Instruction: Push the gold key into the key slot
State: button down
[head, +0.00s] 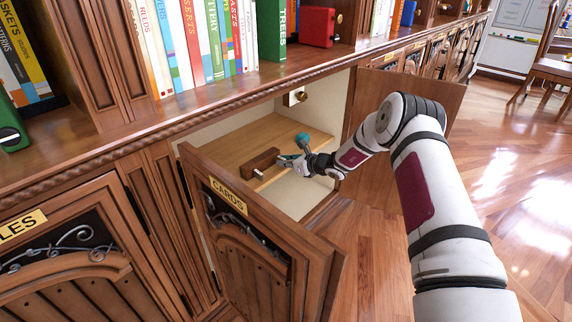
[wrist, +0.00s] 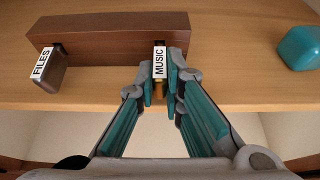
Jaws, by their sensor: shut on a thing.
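A dark brown wooden block (head: 262,161) lies on the cupboard shelf; it also shows in the wrist view (wrist: 105,38). My gripper (wrist: 160,84) is at the block's front face, its fingers closed around a narrow piece with a white MUSIC tag (wrist: 159,62). A bit of gold, apparently the gold key (wrist: 158,88), shows between the fingers. The fingers hide most of it, and I cannot tell how deep it sits in a slot. In the head view my gripper (head: 288,160) is just right of the block.
A dark piece with a FILES tag (wrist: 48,70) stands out from the block's left end. A teal object (wrist: 300,47) is on the shelf to the right. The CARDS door (head: 255,240) stands open at left, and another open door (head: 430,110) is behind my arm.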

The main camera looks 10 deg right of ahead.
jog(key=shift+w+a, duration=0.2)
jog(key=shift+w, duration=0.05)
jog(key=c, duration=1.6)
grip_release()
jog(key=v, duration=1.2)
jog(key=shift+f, duration=0.1)
